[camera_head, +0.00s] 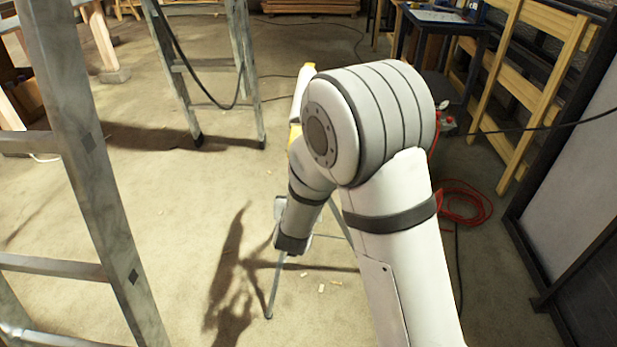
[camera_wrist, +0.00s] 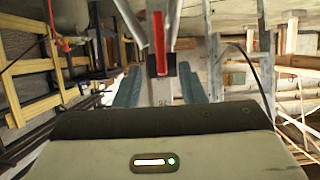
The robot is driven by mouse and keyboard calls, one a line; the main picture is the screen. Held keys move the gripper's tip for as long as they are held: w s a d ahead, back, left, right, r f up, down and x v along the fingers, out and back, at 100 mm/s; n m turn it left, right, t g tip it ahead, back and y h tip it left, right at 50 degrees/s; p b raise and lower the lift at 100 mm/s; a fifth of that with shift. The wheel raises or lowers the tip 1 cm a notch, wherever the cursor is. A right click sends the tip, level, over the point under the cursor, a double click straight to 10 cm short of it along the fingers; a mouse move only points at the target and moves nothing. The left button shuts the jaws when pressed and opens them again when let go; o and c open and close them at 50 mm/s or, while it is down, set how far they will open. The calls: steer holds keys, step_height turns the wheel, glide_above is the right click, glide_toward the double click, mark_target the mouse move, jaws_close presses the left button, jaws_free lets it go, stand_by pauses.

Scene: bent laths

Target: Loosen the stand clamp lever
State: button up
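My gripper (camera_wrist: 158,82) is open, with one blue-grey finger on each side. The lever and block show between the fingers, beyond the wrist housing. I cannot tell how far away the lever is or whether anything touches it. In the head view, the thin legs of the stand (camera_head: 275,288) show below my arm. My arm hides most of the stand, the lever and my fingertips there.
A metal stepladder (camera_head: 95,180) stands close on the left, and another ladder (camera_head: 180,70) stands behind. Wooden racks (camera_head: 510,90) and a dark-framed panel (camera_head: 575,190) line the right. A red cable coil (camera_head: 465,205) lies on the floor. Small wood scraps (camera_head: 322,288) lie near the stand.

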steer(key=b+x, duration=0.2)
steer(key=x, duration=0.6)
steer(key=shift+b, duration=0.3)
steer(key=shift+c, duration=0.2)
jaws_close()
steer(key=shift+a+r, duration=0.1)
